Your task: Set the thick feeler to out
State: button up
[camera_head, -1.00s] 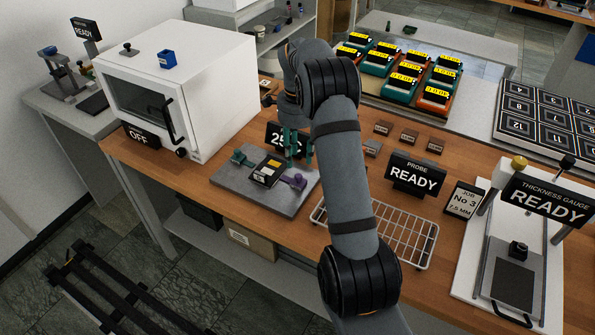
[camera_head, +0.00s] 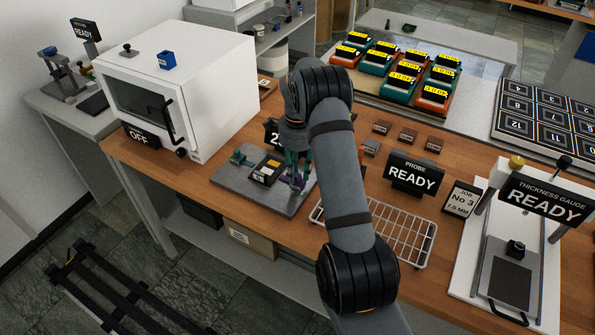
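A grey plate (camera_head: 240,182) lies on the wooden bench in front of the white oven. It carries a teal piece (camera_head: 240,157) at its left, a small black block with yellow and white faces (camera_head: 266,171) in the middle, and a purple piece (camera_head: 291,183) at its right. No label shows which piece is the thick feeler.
A dark sign (camera_head: 273,137) stands behind the plate, partly hidden by my arm. The white oven (camera_head: 190,85) is at the left. A wire rack (camera_head: 405,235) and the PROBE sign (camera_head: 413,175) are to the right, with the thickness gauge (camera_head: 548,270) beyond.

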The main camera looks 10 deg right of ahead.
jog(key=c, duration=0.6)
grip_shut()
